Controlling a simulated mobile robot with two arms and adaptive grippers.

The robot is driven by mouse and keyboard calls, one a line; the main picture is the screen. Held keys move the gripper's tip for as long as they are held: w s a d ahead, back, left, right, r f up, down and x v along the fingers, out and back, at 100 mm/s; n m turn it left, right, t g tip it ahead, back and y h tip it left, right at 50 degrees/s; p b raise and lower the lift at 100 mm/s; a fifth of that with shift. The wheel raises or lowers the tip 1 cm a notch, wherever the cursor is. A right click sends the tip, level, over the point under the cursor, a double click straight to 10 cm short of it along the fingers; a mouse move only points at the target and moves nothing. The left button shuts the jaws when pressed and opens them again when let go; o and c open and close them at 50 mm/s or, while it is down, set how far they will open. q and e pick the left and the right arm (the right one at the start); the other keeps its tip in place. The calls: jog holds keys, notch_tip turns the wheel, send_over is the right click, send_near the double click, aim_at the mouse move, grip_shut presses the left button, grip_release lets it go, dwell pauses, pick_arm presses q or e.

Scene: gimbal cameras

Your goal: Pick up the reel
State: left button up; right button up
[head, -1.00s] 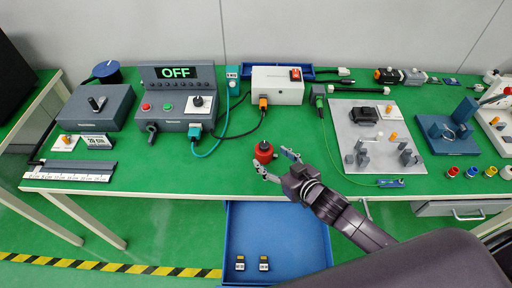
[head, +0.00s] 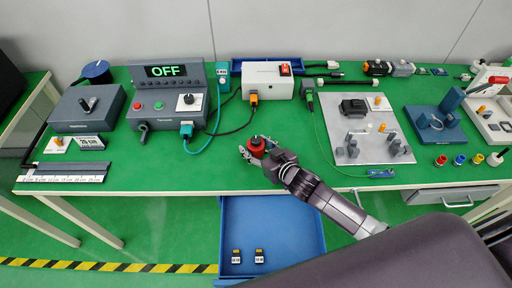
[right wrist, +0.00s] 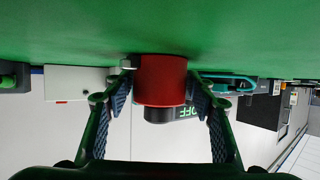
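The red reel (head: 257,145), a small round cylinder with a dark knob on top, stands on the green table near its front edge. In the right wrist view the reel (right wrist: 161,80) appears upside down between the two fingers. My right gripper (head: 256,151) is at the reel with one finger on each side of it. In the right wrist view my right gripper (right wrist: 162,88) is open, with narrow gaps between its pads and the reel. My left gripper is not in view.
Behind stand a control box (head: 168,105) showing OFF and a white box (head: 266,80) with cables. A grey plate (head: 372,150) with fixtures lies to the right. A blue open drawer (head: 270,215) juts out below the front edge.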

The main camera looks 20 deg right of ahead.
jog(key=c, duration=0.7)
jog(key=shift+c, duration=0.9)
jog(key=shift+r, duration=0.1)
